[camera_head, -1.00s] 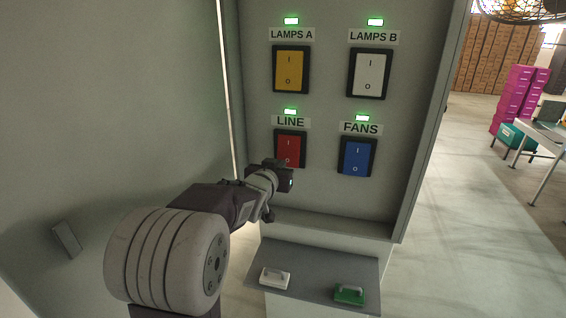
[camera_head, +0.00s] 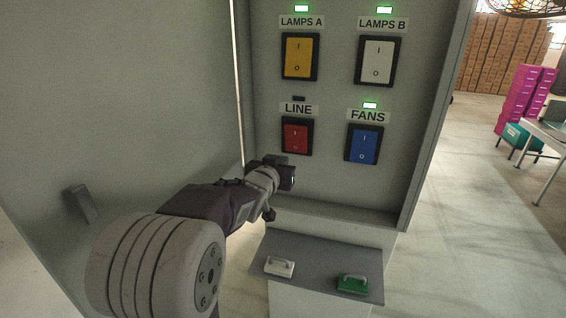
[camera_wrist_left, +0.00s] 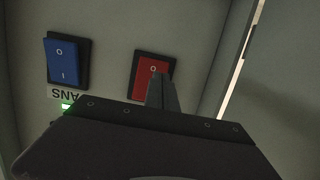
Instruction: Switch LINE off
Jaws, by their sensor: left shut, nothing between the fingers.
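The red LINE switch (camera_head: 296,137) sits at the lower left of the panel, under its LINE label (camera_head: 298,109). The small lamp (camera_head: 299,98) above that label is dark. My left gripper (camera_head: 292,178) is just below the red switch in the head view. Nothing is between the fingers. My right gripper is not in view.
The yellow LAMPS A switch (camera_head: 299,57), white LAMPS B switch (camera_head: 376,61) and blue FANS switch (camera_head: 364,144) have green lamps lit. The open cabinet door stands left.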

